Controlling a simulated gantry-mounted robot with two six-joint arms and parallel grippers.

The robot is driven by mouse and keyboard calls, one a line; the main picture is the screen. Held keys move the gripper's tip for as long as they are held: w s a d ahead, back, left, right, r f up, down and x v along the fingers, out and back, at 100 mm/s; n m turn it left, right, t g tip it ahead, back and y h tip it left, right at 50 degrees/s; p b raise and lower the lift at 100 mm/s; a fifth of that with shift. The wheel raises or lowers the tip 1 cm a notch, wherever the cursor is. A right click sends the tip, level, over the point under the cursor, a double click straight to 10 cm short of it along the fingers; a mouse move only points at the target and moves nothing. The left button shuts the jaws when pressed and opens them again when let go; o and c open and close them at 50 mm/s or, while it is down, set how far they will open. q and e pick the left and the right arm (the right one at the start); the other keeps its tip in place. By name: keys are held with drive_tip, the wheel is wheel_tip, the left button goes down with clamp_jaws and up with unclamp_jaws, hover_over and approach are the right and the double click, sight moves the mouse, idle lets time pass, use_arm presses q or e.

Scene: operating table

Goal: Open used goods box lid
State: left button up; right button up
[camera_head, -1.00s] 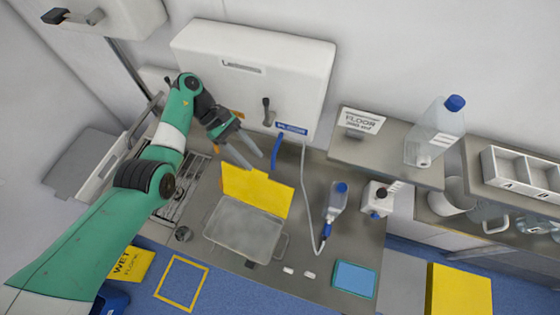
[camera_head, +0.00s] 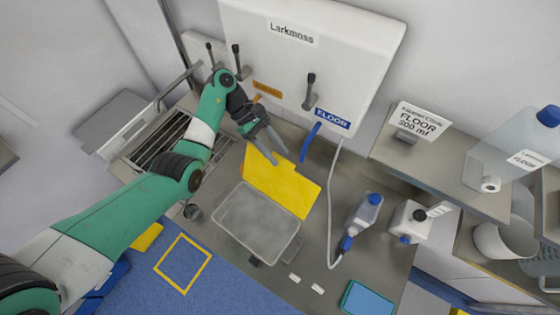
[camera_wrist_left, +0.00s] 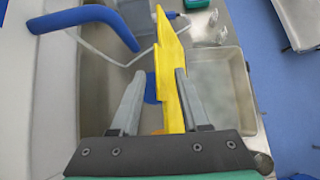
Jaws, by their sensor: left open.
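The used goods box (camera_head: 257,222) is a grey, shallow open tray on the metal counter in the head view. Its yellow lid (camera_head: 282,186) stands raised along the box's far side, leaving the inside uncovered. My left gripper (camera_head: 279,158) is open at the lid's upper edge, its fingers pointing down. In the left wrist view the lid (camera_wrist_left: 172,75) shows almost edge-on between the two spread fingers (camera_wrist_left: 160,74), with the box (camera_wrist_left: 220,88) to the right. I cannot tell whether a finger touches the lid. My right gripper is not in view.
A white wall unit (camera_head: 310,50) with levers and a blue spout (camera_head: 310,141) stands close behind the gripper. A hose (camera_head: 331,200), a bottle (camera_head: 365,213) and a white container (camera_head: 409,220) are to the right. A drain grate (camera_head: 165,145) lies left.

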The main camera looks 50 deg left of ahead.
use_arm(q)
drive_tip(key=shift+x, duration=0.95)
drive_tip(key=shift+d, duration=0.1)
clamp_jaws()
idle(0.6)
